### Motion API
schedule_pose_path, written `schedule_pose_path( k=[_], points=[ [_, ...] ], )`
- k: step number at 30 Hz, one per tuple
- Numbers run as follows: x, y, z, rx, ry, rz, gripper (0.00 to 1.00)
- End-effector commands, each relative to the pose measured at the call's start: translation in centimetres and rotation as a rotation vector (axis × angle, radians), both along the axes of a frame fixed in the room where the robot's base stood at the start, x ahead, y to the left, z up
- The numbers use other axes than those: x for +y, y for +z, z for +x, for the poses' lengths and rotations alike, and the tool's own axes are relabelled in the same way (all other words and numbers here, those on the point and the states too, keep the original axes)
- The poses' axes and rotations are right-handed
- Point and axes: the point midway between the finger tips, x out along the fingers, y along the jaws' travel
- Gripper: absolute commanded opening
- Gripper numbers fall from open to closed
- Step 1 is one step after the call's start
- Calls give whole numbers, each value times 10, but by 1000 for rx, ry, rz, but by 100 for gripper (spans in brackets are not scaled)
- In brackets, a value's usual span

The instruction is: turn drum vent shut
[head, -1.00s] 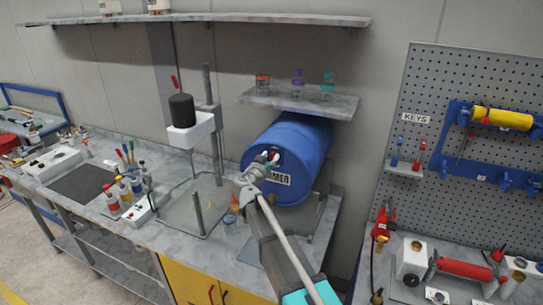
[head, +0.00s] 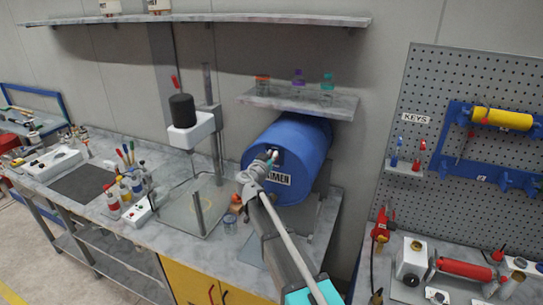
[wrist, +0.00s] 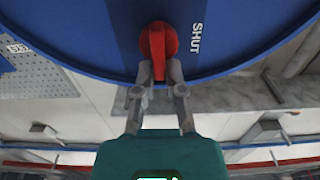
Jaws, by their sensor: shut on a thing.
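The blue drum (head: 300,140) lies on its side on the bench, its end face toward me. The red drum vent handle (wrist: 158,42) is on the drum's face in the wrist view, beside a white SHUT mark (wrist: 195,38). My gripper (wrist: 159,72) is shut on the lower part of the vent handle, one finger on each side. In the head view my gripper (head: 270,158) reaches the drum's face and hides most of the vent. The handle looks roughly upright in the wrist view, with the SHUT mark to its right.
A small shelf (head: 252,98) with several capped bottles hangs above the drum. A mixer stand (head: 216,140) rises to its left. A small jar (head: 230,224) stands by my arm. A pegboard (head: 450,85) with tools is on the right.

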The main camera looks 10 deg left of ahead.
Motion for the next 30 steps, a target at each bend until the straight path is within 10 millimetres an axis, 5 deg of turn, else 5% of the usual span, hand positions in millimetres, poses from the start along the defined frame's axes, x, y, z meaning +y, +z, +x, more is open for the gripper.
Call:
schedule_pose_path(
  k=[14, 30],
  points=[
    [1, 0, 2, 17, -1, -71, 0],
    [9, -3, 4, 116, -1, -474, 0]
  ],
)
